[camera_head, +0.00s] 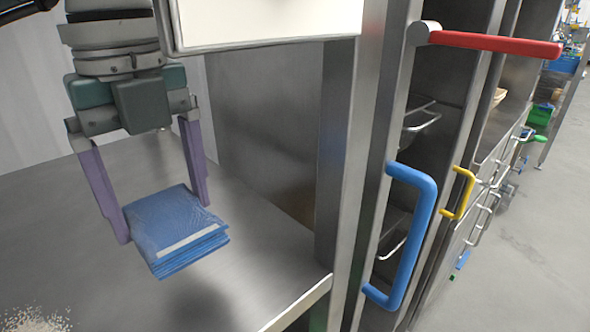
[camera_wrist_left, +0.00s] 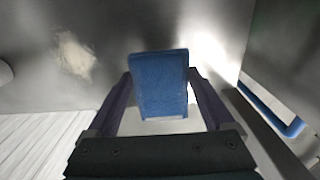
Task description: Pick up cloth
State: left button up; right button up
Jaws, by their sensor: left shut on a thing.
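The cloth (camera_head: 172,222) is a folded blue stack with a pale stripe near its front edge. It sits between the two purple fingers of my left gripper (camera_head: 163,217) in the head view. My left gripper is shut on the cloth, with one finger at each side. In the left wrist view the cloth (camera_wrist_left: 160,82) shows as a blue block between the fingers of the left gripper (camera_wrist_left: 160,88). The cloth appears raised over the metal surface, with a dark shadow below it. My right gripper is not in view.
The metal counter (camera_head: 262,250) is mostly bare, with spilled rice (camera_head: 36,319) at the lower left. To the right stand metal cabinets with a blue handle (camera_head: 424,235), a yellow handle (camera_head: 464,193) and a red handle (camera_head: 497,44). A white panel hangs above.

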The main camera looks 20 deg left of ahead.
pick_arm(q)
jog(key=s+a+p, duration=0.2)
jog(key=s+a, duration=0.1)
jog(key=s, duration=0.4)
jog(key=s+a+p, duration=0.2)
jog(key=s+a, duration=0.1)
jog(key=s, duration=0.5)
jog(key=shift+w+a, duration=0.1)
